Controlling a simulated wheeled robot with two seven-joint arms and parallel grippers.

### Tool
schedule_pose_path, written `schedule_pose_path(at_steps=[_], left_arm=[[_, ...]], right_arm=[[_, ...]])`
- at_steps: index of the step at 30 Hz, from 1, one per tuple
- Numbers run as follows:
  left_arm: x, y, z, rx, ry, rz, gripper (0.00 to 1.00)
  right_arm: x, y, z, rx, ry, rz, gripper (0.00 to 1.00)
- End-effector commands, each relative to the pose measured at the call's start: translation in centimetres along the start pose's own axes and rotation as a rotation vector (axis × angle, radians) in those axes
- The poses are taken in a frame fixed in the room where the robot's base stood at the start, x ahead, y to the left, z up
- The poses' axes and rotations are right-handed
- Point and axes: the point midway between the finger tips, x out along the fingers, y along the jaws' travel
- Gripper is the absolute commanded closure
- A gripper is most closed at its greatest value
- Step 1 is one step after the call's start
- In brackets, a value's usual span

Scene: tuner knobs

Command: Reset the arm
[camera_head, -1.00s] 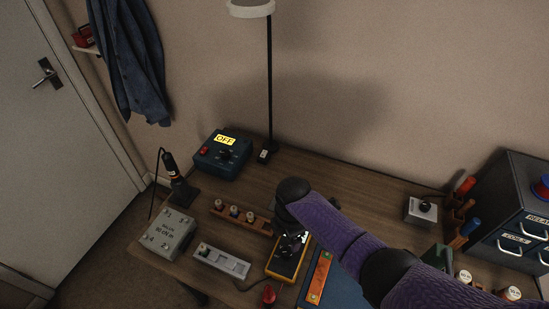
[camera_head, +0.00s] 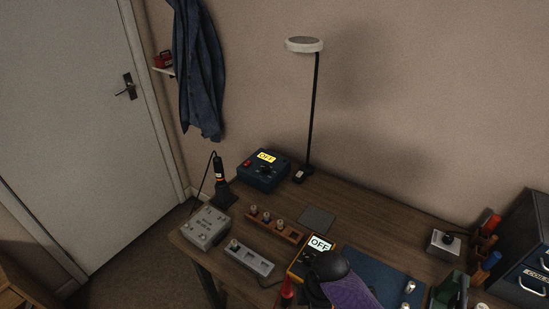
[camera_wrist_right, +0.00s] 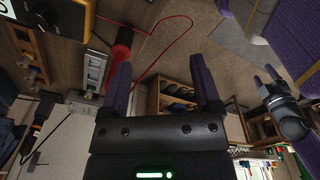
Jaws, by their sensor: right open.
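My right gripper (camera_wrist_right: 160,66) is open in the right wrist view, with nothing between its two dark purple fingers. In the head view, part of my purple arm (camera_head: 349,291) shows at the bottom edge, covering part of the yellow multimeter, and its gripper is not visible there. My other gripper (camera_wrist_right: 268,80) shows small at the right of the wrist view, apart from the right one; whether its jaws are open is unclear. The yellow multimeter (camera_head: 298,270) reads OFF. The blue box (camera_head: 263,175) with a black knob also reads OFF.
A red-handled probe (camera_wrist_right: 122,44) with a red cable appears close to my right gripper's left finger. A grey box (camera_head: 206,228), a knob rack (camera_head: 275,228), a slotted panel (camera_head: 249,259) and a lamp (camera_head: 311,110) occupy the table. Bare wood (camera_head: 350,220) shows behind the blue mat.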

Motion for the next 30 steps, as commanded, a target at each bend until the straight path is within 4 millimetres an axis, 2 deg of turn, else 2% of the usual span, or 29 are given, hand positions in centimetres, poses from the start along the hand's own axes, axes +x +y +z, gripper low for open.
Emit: schedule_pose_path(at_steps=[6,12,20,29,30], left_arm=[[0.0,0.0,0.0,0.000,0.000,0.000,0.34],[0.0,0.1,0.3,0.000,-0.005,0.001,0.34],[0.0,0.1,0.3,0.001,-0.007,0.001,0.34],[0.0,0.1,0.3,0.001,-0.007,0.002,0.34],[0.3,0.1,0.4,0.001,-0.007,0.002,0.34]], right_arm=[[-0.6,-3.2,-1.0,0.240,0.062,0.034,0.20],[-2.3,-6.4,-0.5,0.538,0.108,0.077,0.20],[-5.7,-10.4,1.9,0.951,0.138,0.147,0.20],[-10.5,-14.7,5.5,1.374,0.144,0.254,0.20],[-10.2,-14.9,5.8,1.406,0.141,0.261,0.20]])
